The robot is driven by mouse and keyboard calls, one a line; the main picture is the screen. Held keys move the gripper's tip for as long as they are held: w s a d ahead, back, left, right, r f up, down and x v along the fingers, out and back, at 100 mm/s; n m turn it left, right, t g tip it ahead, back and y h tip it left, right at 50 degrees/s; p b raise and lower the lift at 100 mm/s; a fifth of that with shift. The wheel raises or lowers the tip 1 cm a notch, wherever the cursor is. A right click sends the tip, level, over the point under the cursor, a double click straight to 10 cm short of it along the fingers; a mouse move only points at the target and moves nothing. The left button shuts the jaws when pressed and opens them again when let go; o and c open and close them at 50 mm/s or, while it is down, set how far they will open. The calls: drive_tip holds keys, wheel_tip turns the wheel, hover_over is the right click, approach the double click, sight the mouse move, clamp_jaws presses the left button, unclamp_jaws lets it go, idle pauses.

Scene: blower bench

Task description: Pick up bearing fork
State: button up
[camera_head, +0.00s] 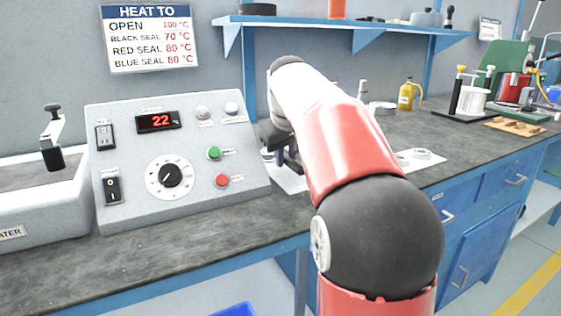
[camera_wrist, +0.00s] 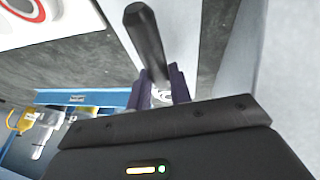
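My gripper (camera_wrist: 158,88) shows in the wrist view with two purple fingers set apart. A dark rod-like handle (camera_wrist: 148,38), which looks like the bearing fork, rises from between or just beyond the fingers. A small silvery patch shows between them, below the handle. I cannot tell whether the fingers press on the handle. In the head view my gripper (camera_head: 275,157) is low over the bench, just right of the control box, and partly hidden by my arm. A dark stick shape (camera_head: 292,164) shows beside it there. The fork's other end cannot be made out.
The grey heater control box (camera_head: 180,165) reads 22 and stands close left of my gripper. A white water tank (camera_head: 40,205) is further left. A blue shelf (camera_head: 340,27) hangs above.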

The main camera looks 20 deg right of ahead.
clamp_jaws()
drive_tip(key=shift+r, duration=0.15)
